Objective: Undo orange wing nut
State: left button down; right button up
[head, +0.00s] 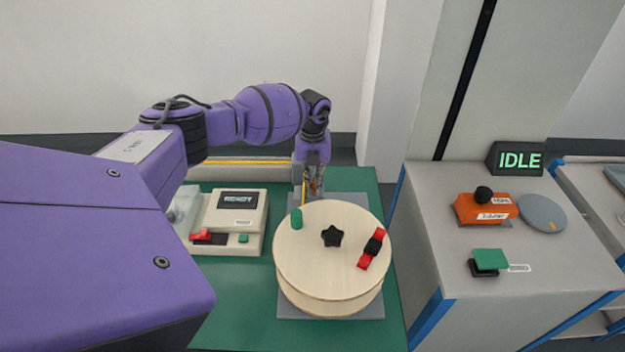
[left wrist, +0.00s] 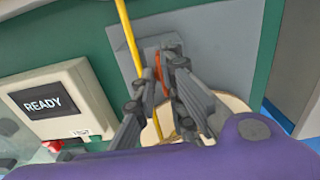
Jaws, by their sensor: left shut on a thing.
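My left gripper (head: 313,190) reaches down behind the wooden reel, at the grey block (head: 299,172) on the green table. In the left wrist view its fingers (left wrist: 164,78) are shut on the orange wing nut (left wrist: 162,72), which shows as a narrow orange strip between them. In the head view the fingers mostly hide the nut. A yellow cable (left wrist: 127,32) passes beside the fingers at the grey block (left wrist: 122,45). My right gripper is in neither view.
The wooden reel (head: 305,245) with a black star knob (head: 332,236) stands just in front of the gripper. A READY console (head: 254,221) is to its left. A grey bench (head: 452,270) at right holds an orange tape box (head: 470,210) and an IDLE sign (head: 518,159).

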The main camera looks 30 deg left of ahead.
aim_at(313, 184)
pick_arm(q)
jog(key=shift+w+r, duration=0.1)
jog(key=c, duration=1.8)
grip_release()
notch_tip(313, 184, up, 12)
jog(key=shift+f, duration=0.1)
